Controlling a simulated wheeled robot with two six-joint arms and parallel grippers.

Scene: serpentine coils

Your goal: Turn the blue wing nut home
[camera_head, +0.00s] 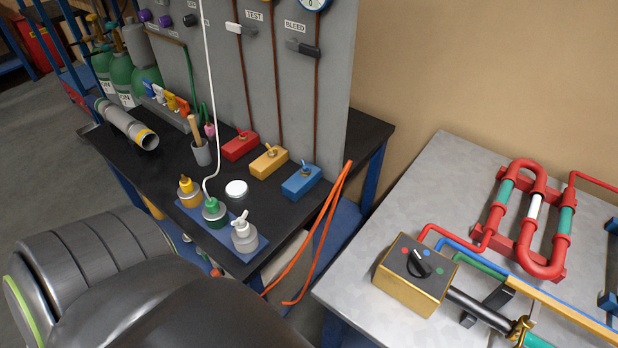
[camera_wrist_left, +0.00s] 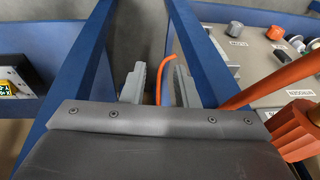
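The blue block is not identifiable in the left wrist view. My left gripper (camera_wrist_left: 157,85) shows there with its two grey fingers apart. An orange hose (camera_wrist_left: 163,75) shows in the gap, and I cannot tell whether it lies between the fingers or beyond them. My right gripper is in neither view.
Orange hoses (camera_head: 325,225) hang over the bench's right edge. Several bottles stand on a blue mat (camera_head: 238,248) at the front, near a white lid (camera_head: 236,190). A grey table (camera_head: 445,165) with red piping (camera_head: 540,215) and a brass switch box (camera_head: 415,280) stands right.

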